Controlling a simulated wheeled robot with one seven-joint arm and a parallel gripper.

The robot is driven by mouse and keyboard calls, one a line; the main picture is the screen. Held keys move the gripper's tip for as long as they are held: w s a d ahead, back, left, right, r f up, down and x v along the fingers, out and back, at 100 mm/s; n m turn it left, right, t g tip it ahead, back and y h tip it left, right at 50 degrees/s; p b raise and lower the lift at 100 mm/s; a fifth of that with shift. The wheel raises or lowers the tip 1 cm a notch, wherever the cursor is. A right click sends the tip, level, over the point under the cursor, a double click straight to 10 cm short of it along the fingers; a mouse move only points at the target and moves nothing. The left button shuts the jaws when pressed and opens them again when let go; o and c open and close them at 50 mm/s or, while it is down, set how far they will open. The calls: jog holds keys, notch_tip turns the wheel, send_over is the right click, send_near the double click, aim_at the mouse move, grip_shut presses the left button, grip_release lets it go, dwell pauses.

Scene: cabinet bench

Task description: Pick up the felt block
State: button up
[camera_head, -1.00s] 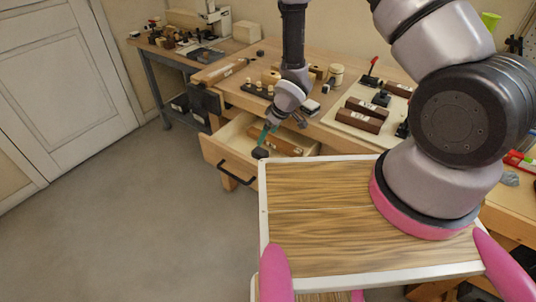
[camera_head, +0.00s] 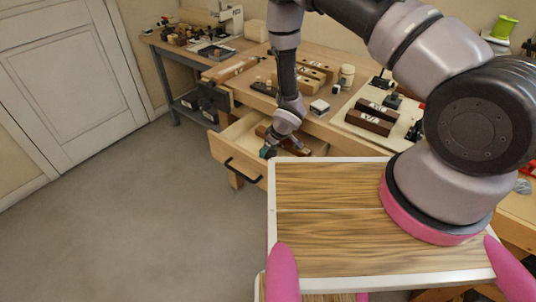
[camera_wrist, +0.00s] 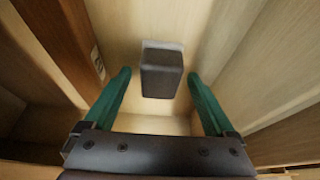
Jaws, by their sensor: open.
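The felt block (camera_wrist: 161,75), dark grey with a pale strip along its far edge, lies on the light wooden floor of the open drawer (camera_head: 236,157). In the wrist view it shows between the two green fingers of my gripper (camera_wrist: 159,76). The fingers are apart, with a gap on each side of the block, and nothing is held. In the head view my gripper (camera_head: 268,152) is low at the drawer, just behind its front panel. I cannot pick out the block in that view; the gripper and drawer front likely cover it.
A brown labelled bar (camera_wrist: 65,40) lies in the drawer left of the fingers; it also shows in the head view (camera_head: 297,144). Drawer walls are close on both sides. The bench top above holds a tray (camera_head: 352,133) with brown blocks and several wooden blocks (camera_head: 300,80).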

jog(key=c, duration=1.4)
grip_shut()
jog(key=shift+r, duration=0.1)
notch_tip(320, 180, up, 10)
jog(key=shift+f, duration=0.1)
